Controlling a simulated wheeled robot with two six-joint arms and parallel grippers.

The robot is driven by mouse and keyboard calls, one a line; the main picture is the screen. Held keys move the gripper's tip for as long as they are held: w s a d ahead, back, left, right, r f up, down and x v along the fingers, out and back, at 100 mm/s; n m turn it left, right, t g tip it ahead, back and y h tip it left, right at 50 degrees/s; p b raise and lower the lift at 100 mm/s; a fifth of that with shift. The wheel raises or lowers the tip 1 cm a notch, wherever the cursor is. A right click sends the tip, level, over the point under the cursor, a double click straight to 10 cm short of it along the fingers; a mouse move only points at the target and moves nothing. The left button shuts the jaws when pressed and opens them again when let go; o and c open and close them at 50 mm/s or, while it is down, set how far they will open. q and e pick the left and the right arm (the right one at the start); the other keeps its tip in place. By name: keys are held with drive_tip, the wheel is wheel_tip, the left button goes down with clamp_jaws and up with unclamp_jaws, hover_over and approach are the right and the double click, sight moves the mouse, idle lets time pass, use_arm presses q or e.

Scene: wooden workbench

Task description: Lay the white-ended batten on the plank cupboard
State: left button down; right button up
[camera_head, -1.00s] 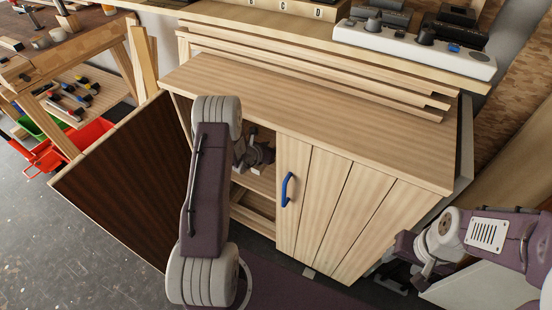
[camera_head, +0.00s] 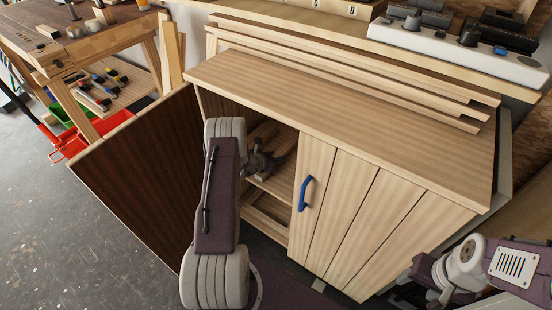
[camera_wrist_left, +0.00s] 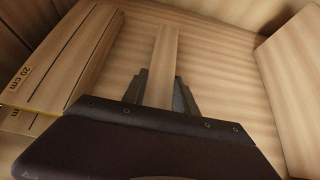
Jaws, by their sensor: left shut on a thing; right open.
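The plank cupboard (camera_head: 350,95) stands in the middle of the head view, its left door (camera_head: 135,180) swung open and its planked right door shut. My left gripper (camera_head: 268,160) is at the cupboard's opening, partly hidden by my own arm. In the left wrist view its jaws (camera_wrist_left: 160,92) are shut on a pale wooden batten (camera_wrist_left: 164,60) that points away from the camera. I cannot see a white end on it. My right gripper (camera_head: 432,274) is low at the right, outside the cupboard, open; its fingers are hard to make out.
In the left wrist view, boards marked "20 cm" (camera_wrist_left: 60,65) are close on the left and a wooden panel (camera_wrist_left: 295,75) is on the right. Long strips (camera_head: 350,65) lie behind the bare cupboard top. A blue handle (camera_head: 305,194) sticks out from the right door.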

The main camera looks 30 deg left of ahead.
use_arm(q)
drive_tip(key=shift+f, duration=0.2)
drive_tip(key=c, duration=1)
unclamp_jaws()
drive_tip(key=shift+o, duration=0.2)
drive_tip(key=shift+r, duration=0.3)
drive_tip(key=p+v, duration=0.3)
drive_tip(key=v, duration=0.8)
drive_tip(key=shift+r+p, duration=0.1)
drive_tip(key=shift+p, duration=0.25)
drive_tip(key=shift+s+r, duration=0.15)
drive_tip(key=shift+s, duration=0.25)
